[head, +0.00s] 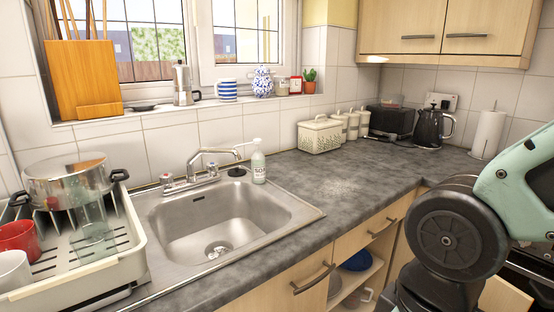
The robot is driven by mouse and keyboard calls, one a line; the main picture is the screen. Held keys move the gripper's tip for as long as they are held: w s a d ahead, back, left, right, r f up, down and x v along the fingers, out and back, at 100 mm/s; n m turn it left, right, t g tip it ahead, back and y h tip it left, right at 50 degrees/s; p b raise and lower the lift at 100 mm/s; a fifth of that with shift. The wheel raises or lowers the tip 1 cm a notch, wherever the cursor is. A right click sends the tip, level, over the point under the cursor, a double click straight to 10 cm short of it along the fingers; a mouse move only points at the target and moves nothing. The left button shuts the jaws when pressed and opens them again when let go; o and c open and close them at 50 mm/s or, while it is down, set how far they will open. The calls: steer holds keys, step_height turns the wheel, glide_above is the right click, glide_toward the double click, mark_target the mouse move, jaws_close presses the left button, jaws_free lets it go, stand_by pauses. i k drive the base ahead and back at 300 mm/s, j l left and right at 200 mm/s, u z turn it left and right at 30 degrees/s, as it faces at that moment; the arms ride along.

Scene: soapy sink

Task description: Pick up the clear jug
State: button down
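A clear, see-through vessel (93,226), which looks like the clear jug, stands in the dish rack (133,238) at the left, on the sink's left side. It is in front of a steel pot (66,184) with a lid and black handles, and the rack shows through it. Its handle is hard to make out. My arm shows large at the right edge, far from the jug. My gripper is out of view.
A red mug (18,237) and a white mug (14,271) are left of the jug. The sink basin (215,232), tap (205,160) and soap bottle (258,165) are to its right. The counter (330,185) right of the sink is clear in front.

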mark_target(352, 300)
steer(key=i+l+u, duration=0.25)
steer(key=l, duration=0.4)
steer(key=i+l+u, duration=0.25)
steer(key=l, duration=0.5)
steer(key=i+l+u, duration=0.15)
steer(key=l, duration=0.2)
steer(key=i+l+u, duration=0.1)
steer(key=l, duration=0.3)
steer(key=i, duration=0.05)
